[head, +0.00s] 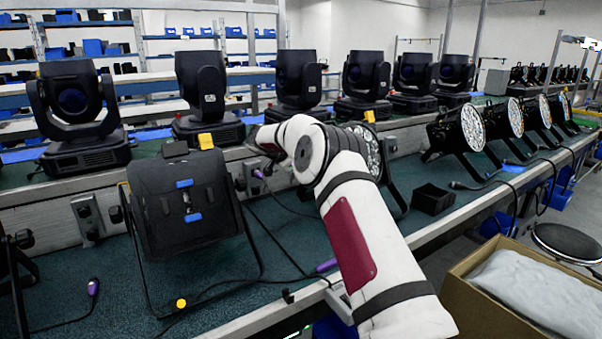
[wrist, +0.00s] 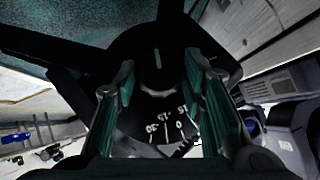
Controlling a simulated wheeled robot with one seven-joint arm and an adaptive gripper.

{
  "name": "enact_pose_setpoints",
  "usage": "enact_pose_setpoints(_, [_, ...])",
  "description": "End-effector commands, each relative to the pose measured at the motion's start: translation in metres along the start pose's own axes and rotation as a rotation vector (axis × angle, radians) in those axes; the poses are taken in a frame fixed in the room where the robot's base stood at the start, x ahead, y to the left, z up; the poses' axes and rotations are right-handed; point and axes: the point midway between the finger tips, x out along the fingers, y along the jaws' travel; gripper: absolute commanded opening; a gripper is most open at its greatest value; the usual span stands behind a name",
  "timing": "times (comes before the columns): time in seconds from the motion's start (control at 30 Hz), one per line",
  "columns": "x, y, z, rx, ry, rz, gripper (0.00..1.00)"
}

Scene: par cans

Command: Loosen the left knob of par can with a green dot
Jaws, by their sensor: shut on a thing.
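In the wrist view, my gripper (wrist: 158,85) has its two teal-padded fingers on either side of a round black knob (wrist: 156,62). The knob has a pale pointer line, and a black scale plate with white angle marks (wrist: 165,128) shows below it. In the head view, my arm partly hides a par can (head: 367,148) with a round lens face, and my fingertips are hidden. Another black par can (head: 185,200) stands to the left, with a yellow-orange dot (head: 181,302) low in front. I see no green dot, and cannot tell which can carries the gripped knob.
More par cans (head: 472,126) stand along the bench to the right. Moving-head lights (head: 78,110) line the back. Cables cross the dark green bench top (head: 275,260). An open cardboard box (head: 480,300) with a grey bag is at the lower right.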

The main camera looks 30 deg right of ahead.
Motion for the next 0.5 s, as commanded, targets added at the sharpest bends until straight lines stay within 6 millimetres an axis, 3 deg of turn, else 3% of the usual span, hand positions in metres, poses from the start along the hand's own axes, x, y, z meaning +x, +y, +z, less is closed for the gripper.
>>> enact_pose_setpoints(0.5, [-0.0002,-0.0008,0.0005,-0.035,0.000,0.028,0.10])
